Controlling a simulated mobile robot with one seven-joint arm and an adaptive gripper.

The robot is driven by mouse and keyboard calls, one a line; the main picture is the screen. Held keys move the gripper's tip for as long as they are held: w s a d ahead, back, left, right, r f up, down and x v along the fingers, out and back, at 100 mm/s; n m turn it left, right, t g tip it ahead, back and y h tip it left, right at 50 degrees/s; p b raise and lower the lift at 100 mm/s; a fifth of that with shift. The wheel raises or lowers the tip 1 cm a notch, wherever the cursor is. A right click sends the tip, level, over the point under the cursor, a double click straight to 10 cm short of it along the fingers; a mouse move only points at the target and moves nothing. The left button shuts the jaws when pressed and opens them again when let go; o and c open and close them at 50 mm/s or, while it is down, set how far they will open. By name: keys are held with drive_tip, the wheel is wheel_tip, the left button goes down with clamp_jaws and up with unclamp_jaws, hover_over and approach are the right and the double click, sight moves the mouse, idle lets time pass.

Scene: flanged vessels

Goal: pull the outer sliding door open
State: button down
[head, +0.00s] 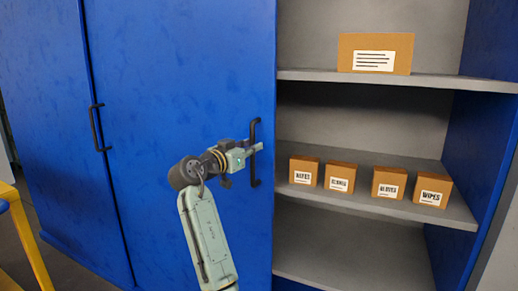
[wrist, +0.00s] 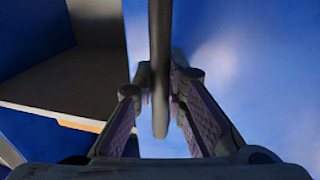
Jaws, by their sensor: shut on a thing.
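The outer sliding door (head: 190,80) is a large blue panel in front of the cabinet, and the right half of the cabinet is uncovered. Its dark vertical bar handle (head: 254,180) sits near the door's right edge. My gripper (head: 256,148) is at the middle of this handle. In the wrist view, the handle (wrist: 159,70) runs down between the two fingers of my gripper (wrist: 158,100), which is shut on it. The blue door face (wrist: 240,60) fills the right of the wrist view.
Several small brown boxes (head: 341,177) stand on the middle shelf (head: 385,208), and a larger box (head: 375,54) is on the upper shelf (head: 440,82). A second blue door (head: 45,130) with a dark handle (head: 97,128) is at left. A yellow frame (head: 30,235) stands at lower left.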

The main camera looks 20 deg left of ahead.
idle(0.3)
drive_tip(key=c, duration=1.6)
unclamp_jaws()
drive_tip(key=s+a, duration=0.2)
drive_tip(key=s, duration=0.9)
drive_tip(key=shift+s+a, duration=0.15)
drive_tip(key=shift+s, duration=0.25)
